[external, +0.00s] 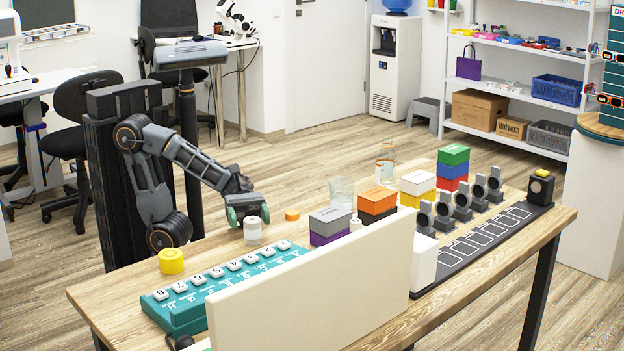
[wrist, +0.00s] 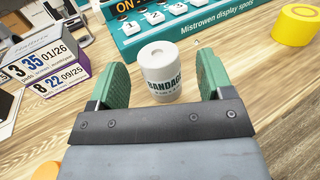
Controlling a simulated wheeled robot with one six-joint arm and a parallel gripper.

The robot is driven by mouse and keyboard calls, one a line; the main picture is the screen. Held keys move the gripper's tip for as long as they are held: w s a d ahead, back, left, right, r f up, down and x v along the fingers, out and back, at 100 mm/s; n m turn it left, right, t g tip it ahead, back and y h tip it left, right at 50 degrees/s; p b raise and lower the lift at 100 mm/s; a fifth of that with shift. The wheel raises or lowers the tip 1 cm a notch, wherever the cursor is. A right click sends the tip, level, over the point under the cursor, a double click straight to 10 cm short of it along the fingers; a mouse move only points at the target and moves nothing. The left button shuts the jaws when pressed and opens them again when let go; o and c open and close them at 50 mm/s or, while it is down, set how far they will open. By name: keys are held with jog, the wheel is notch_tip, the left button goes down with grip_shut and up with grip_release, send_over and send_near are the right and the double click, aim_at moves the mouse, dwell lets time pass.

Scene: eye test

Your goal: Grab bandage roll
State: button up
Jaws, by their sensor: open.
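The bandage roll (wrist: 160,74) is a white upright cylinder with "BANDAGE" printed in dark letters on its side. It stands on the wooden table and also shows in the external view (external: 252,231), just below my gripper (external: 244,211). In the wrist view my gripper's green fingers (wrist: 161,82) are apart, one on each side of the roll. Bare gaps show between the roll and both fingers. The gripper is open and holds nothing. Whether the fingertips reach past the roll's far side is hard to tell.
A teal board with number tiles (external: 184,316) lies beyond the roll. A yellow roll (external: 171,261) stands left, an orange cap (external: 292,214) right. Further right are stacked boxes (external: 331,222) and a glass jar (external: 342,192). A cream panel (external: 315,290) stands at the near edge.

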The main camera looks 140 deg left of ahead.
aim_at(254, 226)
jog(key=shift+b+x, duration=0.8)
jog(key=shift+x, duration=1.55)
jog(key=c, duration=1)
